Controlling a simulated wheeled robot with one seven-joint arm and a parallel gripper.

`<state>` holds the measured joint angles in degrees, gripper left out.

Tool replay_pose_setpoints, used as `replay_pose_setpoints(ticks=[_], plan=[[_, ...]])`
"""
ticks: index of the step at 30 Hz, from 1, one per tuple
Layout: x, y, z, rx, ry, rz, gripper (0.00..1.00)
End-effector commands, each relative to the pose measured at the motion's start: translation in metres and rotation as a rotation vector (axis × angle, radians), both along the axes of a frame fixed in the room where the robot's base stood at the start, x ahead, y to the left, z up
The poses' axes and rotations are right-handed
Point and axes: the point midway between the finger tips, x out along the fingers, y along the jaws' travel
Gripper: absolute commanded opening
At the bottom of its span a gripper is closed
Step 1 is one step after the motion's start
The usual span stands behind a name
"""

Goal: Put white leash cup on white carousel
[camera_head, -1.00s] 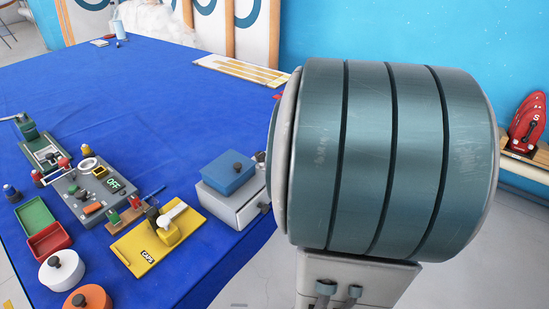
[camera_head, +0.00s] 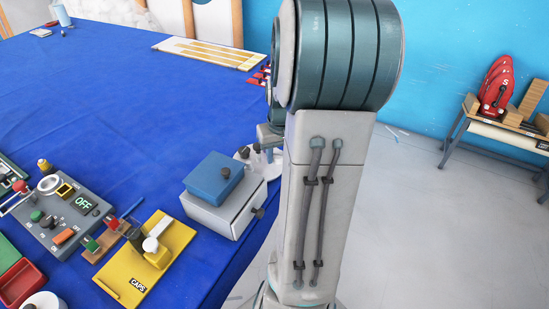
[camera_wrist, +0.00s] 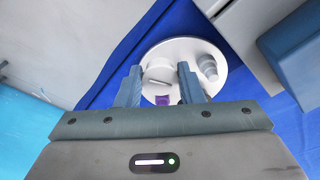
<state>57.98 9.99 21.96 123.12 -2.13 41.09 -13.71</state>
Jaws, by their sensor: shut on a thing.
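The white carousel (camera_wrist: 205,47) is a pale round disc on the blue cloth in the wrist view. A small grey-white stepped piece (camera_wrist: 208,67) stands on its right side. My gripper (camera_wrist: 160,72) is over the disc, its two blue-grey fingers pointing at it. Between the fingers is a pale round thing (camera_wrist: 158,76), seemingly the white leash cup, with a purple patch at its near side. I cannot tell whether it touches the disc. In the head view my arm hides most of this spot.
A grey drawer box (camera_head: 216,212) with a blue lidded box (camera_head: 213,179) on top stands close beside the carousel. A yellow CAPS board (camera_head: 150,262) and a grey control panel (camera_head: 60,215) reading OFF lie left. The table's far middle is clear.

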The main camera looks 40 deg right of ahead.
Motion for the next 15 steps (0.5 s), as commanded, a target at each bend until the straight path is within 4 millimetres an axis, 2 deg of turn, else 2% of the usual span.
replay_pose_setpoints(ticks=[3,7,12,15], plan=[[0.018,-0.007,-0.011,0.003,0.001,0.003,0.13],[0.031,-0.013,-0.02,0.002,0.0,0.003,0.13],[0.038,-0.016,-0.026,0.001,0.001,0.003,0.13],[0.038,-0.016,-0.038,0.003,0.003,0.003,0.13]])
